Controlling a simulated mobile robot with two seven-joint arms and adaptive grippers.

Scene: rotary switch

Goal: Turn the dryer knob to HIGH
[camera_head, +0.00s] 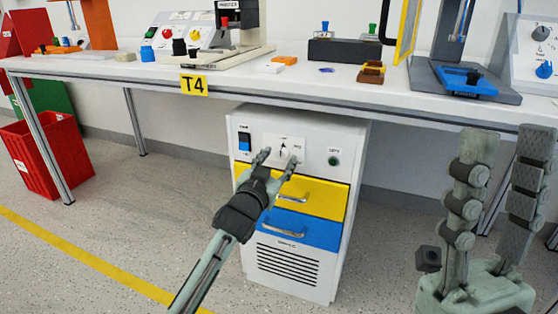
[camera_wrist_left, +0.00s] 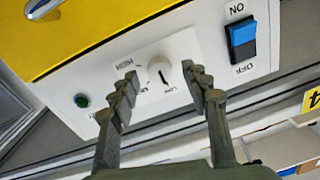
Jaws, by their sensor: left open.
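The dryer (camera_head: 348,190) is a white cabinet under the bench. Its round white knob (camera_wrist_left: 159,72) sits on a white plate with HIGH, LOW and a middle label in the left wrist view. The knob's dark mark appears to point toward LOW. My left gripper (camera_head: 276,159) is in front of the dryer's panel. It is open, and in the left wrist view its fingers (camera_wrist_left: 163,78) lie on either side of the knob, with gaps visible; depth to the knob is unclear. In the head view the fingers partly hide the knob. My right gripper (camera_head: 507,140) is open and empty at the right.
A blue rocker switch (camera_head: 244,141) with ON and OFF is left of the knob, and a green button (camera_head: 333,160) is right. Yellow (camera_head: 325,198) and blue (camera_head: 320,232) drawers lie below. The bench edge (camera_head: 300,92) overhangs above. A red bin (camera_head: 45,155) stands left.

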